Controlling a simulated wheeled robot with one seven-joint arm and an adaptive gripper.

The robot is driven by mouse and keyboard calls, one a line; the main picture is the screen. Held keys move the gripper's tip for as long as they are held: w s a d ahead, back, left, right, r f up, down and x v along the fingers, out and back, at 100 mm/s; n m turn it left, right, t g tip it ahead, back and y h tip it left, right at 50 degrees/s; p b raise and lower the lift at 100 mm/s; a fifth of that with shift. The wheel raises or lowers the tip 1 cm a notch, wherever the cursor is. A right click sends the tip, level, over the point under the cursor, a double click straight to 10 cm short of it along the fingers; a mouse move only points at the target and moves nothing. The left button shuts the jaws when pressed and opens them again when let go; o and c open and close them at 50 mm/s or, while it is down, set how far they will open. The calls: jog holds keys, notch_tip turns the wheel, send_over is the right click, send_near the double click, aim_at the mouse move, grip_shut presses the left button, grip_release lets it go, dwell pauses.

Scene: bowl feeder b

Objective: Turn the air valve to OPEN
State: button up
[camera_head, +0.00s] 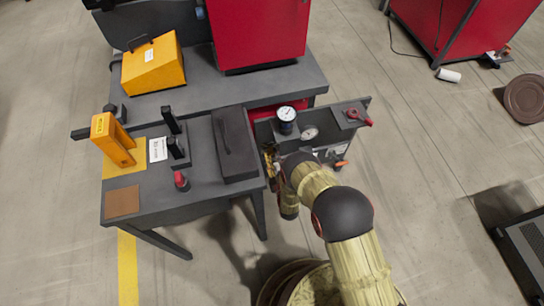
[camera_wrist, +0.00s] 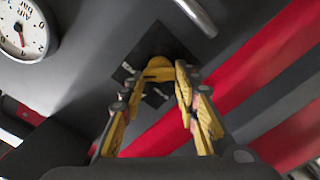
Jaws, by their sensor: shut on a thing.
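The air valve appears as a short yellow handle (camera_wrist: 158,70) on a dark square plate (camera_wrist: 172,40) in the wrist view. My gripper (camera_wrist: 160,84) is shut on this handle, with one yellow finger on each side. Small pale marks lie on the plate's edge, too small to read, so I cannot tell the valve's setting. In the head view my gripper (camera_head: 270,163) is at the left end of the grey panel, beside the bench. The valve is hard to make out there behind my arm.
A round white gauge (camera_wrist: 24,28) is left of the handle, and a grey bar (camera_wrist: 196,14) is above right. In the head view, a dial gauge (camera_head: 286,114), a red lever (camera_head: 362,119) and an orange-tipped handle (camera_head: 341,163) are close by. The bench (camera_head: 215,203) borders the left.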

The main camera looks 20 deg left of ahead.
dwell(0.4)
jog(key=o, duration=1.2)
jog(key=shift+c, duration=0.2)
jog(key=v, duration=1.2)
jog(key=shift+f, duration=0.15)
